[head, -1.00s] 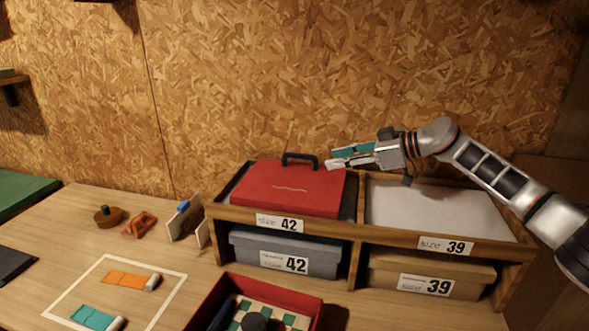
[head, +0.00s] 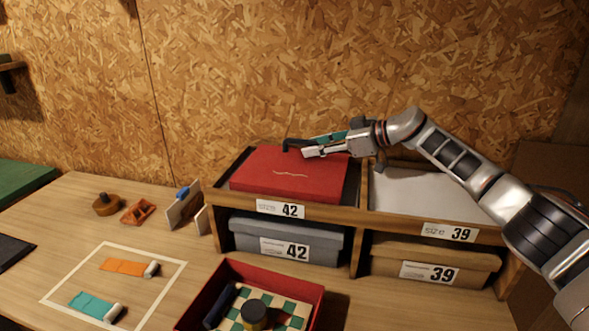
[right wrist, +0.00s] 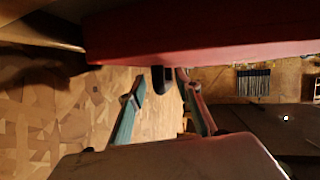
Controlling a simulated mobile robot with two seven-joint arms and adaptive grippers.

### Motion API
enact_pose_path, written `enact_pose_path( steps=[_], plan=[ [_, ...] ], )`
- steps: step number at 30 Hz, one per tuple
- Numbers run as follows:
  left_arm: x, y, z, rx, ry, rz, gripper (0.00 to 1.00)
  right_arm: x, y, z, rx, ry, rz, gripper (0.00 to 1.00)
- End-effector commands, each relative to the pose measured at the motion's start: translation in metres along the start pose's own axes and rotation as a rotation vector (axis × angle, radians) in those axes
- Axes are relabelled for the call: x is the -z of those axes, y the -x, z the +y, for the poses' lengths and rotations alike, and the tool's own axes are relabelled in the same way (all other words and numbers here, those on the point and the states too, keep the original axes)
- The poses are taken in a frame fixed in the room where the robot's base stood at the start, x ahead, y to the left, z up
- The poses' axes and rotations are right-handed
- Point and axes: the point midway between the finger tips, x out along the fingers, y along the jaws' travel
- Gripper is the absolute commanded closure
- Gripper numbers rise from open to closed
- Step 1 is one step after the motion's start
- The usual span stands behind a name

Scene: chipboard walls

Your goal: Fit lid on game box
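The red lid (head: 275,180) with a black handle (head: 298,143) lies in the upper left compartment of the shelf, above a "42" label. The open red game box (head: 275,283) stands in front of the shelf, cut off by the lower picture edge. My right gripper (head: 312,150) is at the handle and partly hides it. In the right wrist view its fingers (right wrist: 162,103) are spread, with the black handle (right wrist: 160,78) near and between their tips and the red lid (right wrist: 200,30) above. No grip on the handle shows. My left gripper is not in view.
The wooden shelf (head: 362,190) has a grey box (head: 285,240) and a tan box (head: 430,262) below. The game box holds a checkered board, a dark roll and a round piece. Orange and teal cloths lie in a white outline at left. Small items stand beside the shelf.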

Motion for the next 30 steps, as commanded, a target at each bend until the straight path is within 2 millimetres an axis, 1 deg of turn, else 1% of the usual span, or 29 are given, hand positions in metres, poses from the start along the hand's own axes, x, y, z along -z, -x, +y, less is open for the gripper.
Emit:
enact_pose_path(
  steps=[3, 4, 7, 8, 18, 22, 26, 30],
  plan=[
    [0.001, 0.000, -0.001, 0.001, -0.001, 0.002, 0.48, 0.001, 0.001, 0.000, 0.000, 0.001, 0.000, 0.67],
    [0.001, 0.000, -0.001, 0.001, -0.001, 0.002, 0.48, 0.001, 0.001, 0.000, 0.000, 0.001, 0.000, 0.69],
    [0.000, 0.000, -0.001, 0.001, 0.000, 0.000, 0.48, 0.001, 0.001, 0.000, 0.000, 0.001, 0.000, 0.95],
    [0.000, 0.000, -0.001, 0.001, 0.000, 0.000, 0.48, 0.001, 0.001, 0.000, 0.000, 0.001, 0.000, 1.00],
    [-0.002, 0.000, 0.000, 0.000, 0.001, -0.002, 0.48, 0.001, 0.001, 0.000, -0.001, 0.000, 0.001, 1.00],
    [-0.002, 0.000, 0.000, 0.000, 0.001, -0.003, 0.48, 0.004, 0.002, 0.001, -0.002, 0.001, 0.001, 1.00],
    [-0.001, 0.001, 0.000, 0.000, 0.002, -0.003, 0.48, 0.013, 0.006, 0.003, -0.003, 0.003, 0.002, 1.00],
    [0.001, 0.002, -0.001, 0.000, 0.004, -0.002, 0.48, 0.032, 0.014, 0.005, -0.003, 0.004, 0.003, 1.00]
  ],
)
